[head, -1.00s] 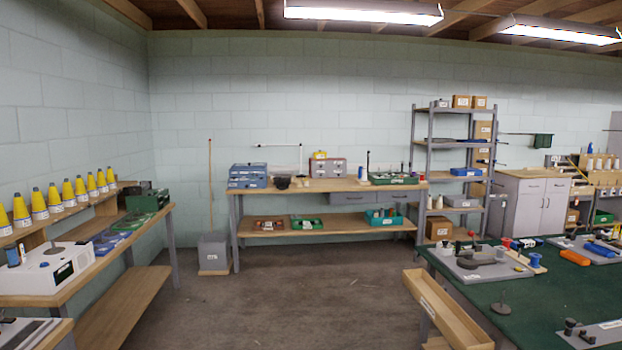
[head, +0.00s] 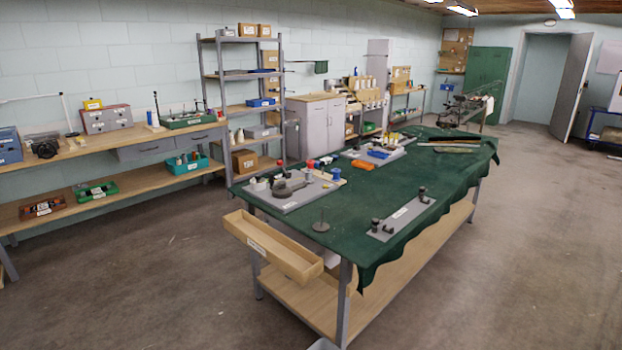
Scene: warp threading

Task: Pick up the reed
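No thing can be made out for sure as the reed. Several long thin pieces (head: 452,142), dark and tan, lie at the far right end of the green-covered table (head: 345,213). They are too small to tell whether the reed is among them. A grey plate with dark knobs (head: 402,218) lies nearer, by the table's front edge. Neither of my grippers is in view.
A wooden drawer (head: 272,247) juts from the table's left end. Grey boards with tools (head: 295,190) sit on the table's left part. A shelf rack (head: 240,95) and a workbench (head: 100,148) stand along the wall. The floor (head: 150,280) is clear at left and right.

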